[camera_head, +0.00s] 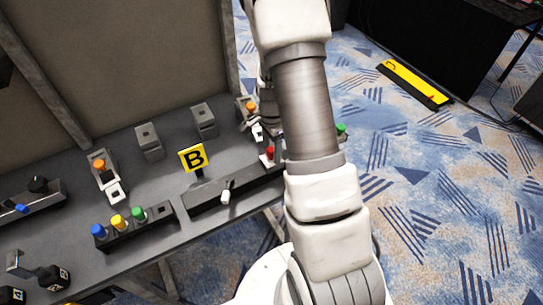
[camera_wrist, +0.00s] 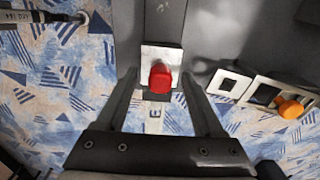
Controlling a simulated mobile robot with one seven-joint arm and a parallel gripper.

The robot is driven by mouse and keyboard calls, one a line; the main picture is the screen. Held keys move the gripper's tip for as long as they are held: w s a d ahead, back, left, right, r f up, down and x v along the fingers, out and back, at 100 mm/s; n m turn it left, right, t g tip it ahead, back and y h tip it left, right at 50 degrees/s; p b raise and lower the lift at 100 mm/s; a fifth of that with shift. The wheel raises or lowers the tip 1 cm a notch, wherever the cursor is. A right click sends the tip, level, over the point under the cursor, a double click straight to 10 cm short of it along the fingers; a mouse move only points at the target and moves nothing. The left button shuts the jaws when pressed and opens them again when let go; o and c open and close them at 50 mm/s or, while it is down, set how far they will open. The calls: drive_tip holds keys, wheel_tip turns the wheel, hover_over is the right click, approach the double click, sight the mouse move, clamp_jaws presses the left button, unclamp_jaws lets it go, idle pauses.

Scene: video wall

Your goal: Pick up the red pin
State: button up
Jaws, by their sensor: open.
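The red pin (camera_wrist: 160,76) stands in a white square holder (camera_wrist: 172,54) in the wrist view. In the head view the red pin (camera_head: 270,153) shows small on the table, just left of my arm. My gripper (camera_wrist: 158,74) is open, with one finger on each side of the pin in the picture and visible space on both sides. The pin is not held. I cannot tell how far the fingertips are above it. In the head view my arm hides most of my gripper.
An orange pin (camera_wrist: 291,109) sits in a holder to the right in the wrist view, near a white square piece (camera_wrist: 229,84). A panel (camera_head: 120,60) rises behind the table.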

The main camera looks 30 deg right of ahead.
drive_tip(key=shift+f, duration=0.2)
clamp_jaws()
idle(0.4)
wheel_tip(320, 180, up, 10)
drive_tip(key=shift+r+p, duration=0.1)
drive_tip(key=shift+p, duration=0.3)
drive_tip(key=shift+a, duration=0.15)
idle(0.4)
